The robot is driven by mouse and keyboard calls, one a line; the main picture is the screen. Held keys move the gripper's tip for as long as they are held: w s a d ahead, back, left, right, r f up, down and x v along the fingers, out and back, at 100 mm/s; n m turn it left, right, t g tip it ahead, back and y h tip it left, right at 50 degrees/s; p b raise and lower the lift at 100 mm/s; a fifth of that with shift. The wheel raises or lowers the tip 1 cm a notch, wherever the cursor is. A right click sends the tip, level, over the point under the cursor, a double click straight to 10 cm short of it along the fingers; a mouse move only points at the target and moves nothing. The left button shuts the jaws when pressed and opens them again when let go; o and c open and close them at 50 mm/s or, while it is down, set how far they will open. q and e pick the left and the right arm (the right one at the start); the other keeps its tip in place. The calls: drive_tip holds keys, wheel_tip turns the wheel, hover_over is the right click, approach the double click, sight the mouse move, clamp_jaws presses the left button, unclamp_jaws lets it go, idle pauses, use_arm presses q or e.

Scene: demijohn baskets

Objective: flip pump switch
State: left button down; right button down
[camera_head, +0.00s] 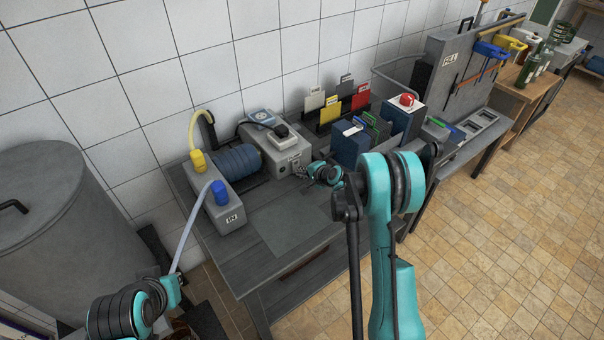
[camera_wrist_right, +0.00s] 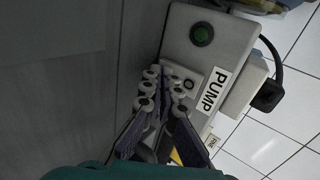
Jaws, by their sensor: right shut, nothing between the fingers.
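The pump box (camera_head: 293,157) is a grey box on the dark bench near the wall. In the right wrist view its face shows a PUMP label (camera_wrist_right: 214,90), a dark green round light or button (camera_wrist_right: 202,34) and a small round switch (camera_wrist_right: 188,84). My right gripper (camera_head: 306,172) is at the front of the box, shut and empty. In the right wrist view its fingertips (camera_wrist_right: 165,76) are beside the switch and partly cover its surroundings; I cannot tell if they touch it. My left arm's end (camera_head: 172,291) is low at the left; its fingers cannot be made out.
Left of the pump box stand a blue ribbed coil (camera_head: 238,160) and a grey IN block (camera_head: 222,205) with yellow and blue hose fittings. Right of it are a blue box (camera_head: 350,147), a card rack (camera_head: 322,128) and a red knob (camera_head: 407,100). The bench front is clear.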

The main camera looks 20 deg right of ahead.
drive_tip(key=shift+w+a+f+b, duration=0.1)
drive_tip(key=shift+w+f+b, duration=0.15)
drive_tip(key=shift+f+b, duration=0.3)
drive_tip(key=shift+r, duration=0.15)
